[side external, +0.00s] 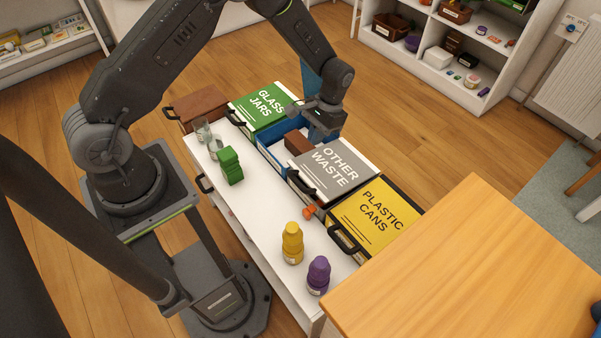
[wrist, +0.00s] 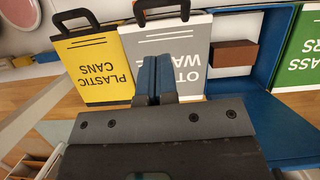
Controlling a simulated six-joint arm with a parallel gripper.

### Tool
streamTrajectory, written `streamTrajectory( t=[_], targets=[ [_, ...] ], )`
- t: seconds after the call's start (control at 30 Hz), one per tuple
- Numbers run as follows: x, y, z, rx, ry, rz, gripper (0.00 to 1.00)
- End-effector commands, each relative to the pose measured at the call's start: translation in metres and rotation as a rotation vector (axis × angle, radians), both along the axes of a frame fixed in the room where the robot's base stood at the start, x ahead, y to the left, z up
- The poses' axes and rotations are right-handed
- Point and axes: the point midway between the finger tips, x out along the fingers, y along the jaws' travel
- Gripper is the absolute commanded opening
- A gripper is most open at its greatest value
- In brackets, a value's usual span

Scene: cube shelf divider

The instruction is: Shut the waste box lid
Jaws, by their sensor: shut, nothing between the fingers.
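The open waste box (side external: 268,151) is blue and stands in a row of lidded boxes, between the green GLASS JARS box and the grey OTHER WASTE box. A brown block (side external: 297,143) lies in it and also shows in the wrist view (wrist: 234,54). Its blue lid (side external: 309,78) stands raised at the far side, partly hidden by my arm. In the wrist view the lid (wrist: 285,125) appears at the lower right. My gripper (side external: 319,135) is shut and empty, pointing down near the far side of the open box. Its fingertips (wrist: 154,65) appear over the grey lid in the wrist view.
The green lid (side external: 264,110), grey lid (side external: 338,170), yellow lid (side external: 374,214) and brown lid (side external: 201,105) lie shut. On the white counter (side external: 250,204) stand glass jars (side external: 205,132), a green stack (side external: 230,166), a yellow bottle (side external: 292,243) and a purple bottle (side external: 318,276). A wooden table (side external: 470,270) is at right.

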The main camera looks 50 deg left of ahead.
Motion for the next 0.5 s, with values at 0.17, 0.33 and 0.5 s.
streamTrajectory(
  t=[0.17, 0.33, 0.5],
  targets=[
    [0.000, -0.001, 0.008, -0.018, 0.038, -0.047, 0.00],
    [-0.008, -0.001, -0.011, -0.020, 0.043, -0.047, 0.00],
    [-0.021, -0.001, -0.044, -0.019, 0.043, -0.045, 0.00]
  ],
)
